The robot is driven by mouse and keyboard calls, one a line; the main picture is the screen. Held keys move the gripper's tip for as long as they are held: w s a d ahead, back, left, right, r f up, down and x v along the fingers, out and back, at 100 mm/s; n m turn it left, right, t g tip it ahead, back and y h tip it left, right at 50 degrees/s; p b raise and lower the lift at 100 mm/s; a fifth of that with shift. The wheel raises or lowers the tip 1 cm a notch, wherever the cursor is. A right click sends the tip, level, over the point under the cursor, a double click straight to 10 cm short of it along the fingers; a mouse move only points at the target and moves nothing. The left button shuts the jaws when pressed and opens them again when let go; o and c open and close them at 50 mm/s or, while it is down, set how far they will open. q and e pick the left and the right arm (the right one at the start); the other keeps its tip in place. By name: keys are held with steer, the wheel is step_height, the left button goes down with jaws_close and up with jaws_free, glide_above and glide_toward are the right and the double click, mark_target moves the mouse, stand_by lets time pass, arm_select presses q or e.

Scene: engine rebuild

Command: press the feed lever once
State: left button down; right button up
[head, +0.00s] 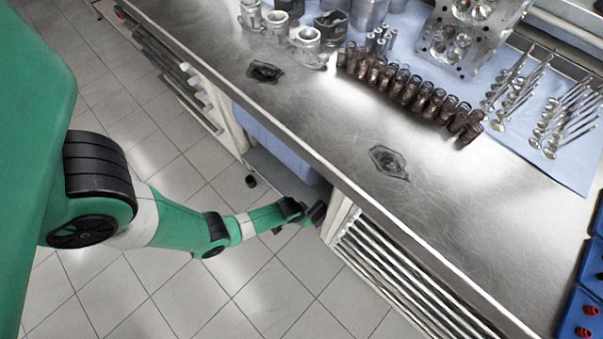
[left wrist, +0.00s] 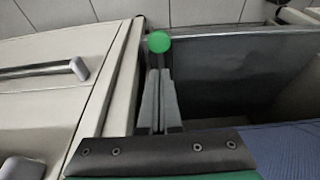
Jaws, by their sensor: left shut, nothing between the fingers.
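In the left wrist view a round green knob (left wrist: 159,41) sits just beyond the fingertips, on a dark stem partly hidden behind the fingers; it looks like the feed lever. My left gripper (left wrist: 158,72) is shut and empty, its fingers pointing at the knob. I cannot tell whether they touch. In the head view my left gripper (head: 318,212) is low beside the workbench's front edge, by an opening between the cabinets. I cannot make out the lever there. My right gripper is in neither view.
The steel workbench (head: 330,130) overhangs the opening. A cream cabinet (left wrist: 55,110) with handles stands close at left in the wrist view. A dark grey panel (left wrist: 235,75) and a blue surface (left wrist: 285,148) lie at right. Tiled floor (head: 190,300) is clear.

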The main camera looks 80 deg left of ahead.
mark_target(313, 214)
arm_select(q)
steer(key=b+x, duration=0.2)
steer(key=x, duration=0.1)
steer(key=b+x, duration=0.2)
steer(key=x, duration=0.1)
steer(key=b+x, duration=0.2)
steer(key=x, duration=0.1)
steer(key=shift+s+d+f, duration=0.25)
steer(key=shift+d+f, duration=0.05)
